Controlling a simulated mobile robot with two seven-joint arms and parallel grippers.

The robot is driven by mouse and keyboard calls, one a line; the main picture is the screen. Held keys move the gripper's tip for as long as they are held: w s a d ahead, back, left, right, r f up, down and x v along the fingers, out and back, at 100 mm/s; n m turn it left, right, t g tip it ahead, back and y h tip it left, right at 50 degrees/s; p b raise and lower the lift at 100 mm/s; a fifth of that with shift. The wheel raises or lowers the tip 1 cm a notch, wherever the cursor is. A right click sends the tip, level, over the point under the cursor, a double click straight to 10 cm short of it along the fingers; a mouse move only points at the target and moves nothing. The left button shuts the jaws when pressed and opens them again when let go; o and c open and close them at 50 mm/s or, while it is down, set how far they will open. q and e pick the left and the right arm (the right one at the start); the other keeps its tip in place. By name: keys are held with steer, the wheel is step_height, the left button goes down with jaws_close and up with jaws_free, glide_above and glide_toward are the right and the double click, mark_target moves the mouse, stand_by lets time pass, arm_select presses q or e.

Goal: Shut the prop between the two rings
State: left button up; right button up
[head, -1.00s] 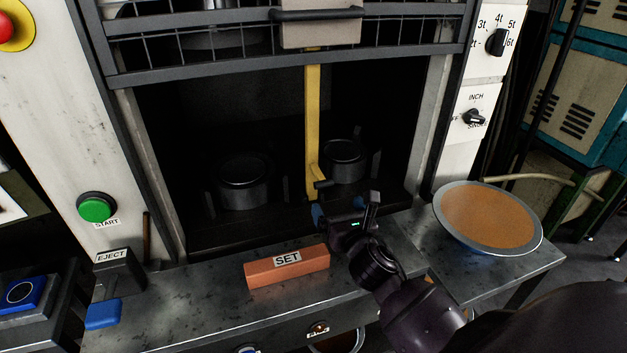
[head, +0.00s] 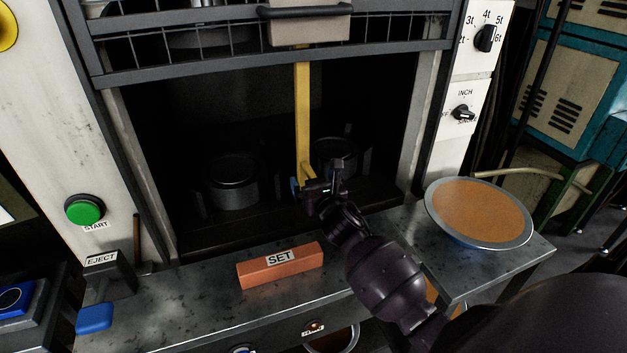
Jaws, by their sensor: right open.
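The prop, a yellow upright bar (head: 303,115), stands in the dark press opening below the guard. Two dark round rings or pots sit on the press bed, the left ring (head: 231,178) left of the bar and the right ring (head: 335,152) right of it. My right gripper (head: 311,184) is open at the bar's foot. Its fingers overlap the bar's lower end and the front of the right ring. I cannot tell whether they touch the bar. My left gripper is not in view.
A brick-coloured SET block (head: 280,265) lies on the grey bench before the opening. A pan of orange-brown material (head: 478,212) stands at the right. The barred guard (head: 180,66) is above the opening. A green START button (head: 85,208) and EJECT lever box (head: 107,273) are at left.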

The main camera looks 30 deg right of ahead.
steer(key=shift+w, duration=0.25)
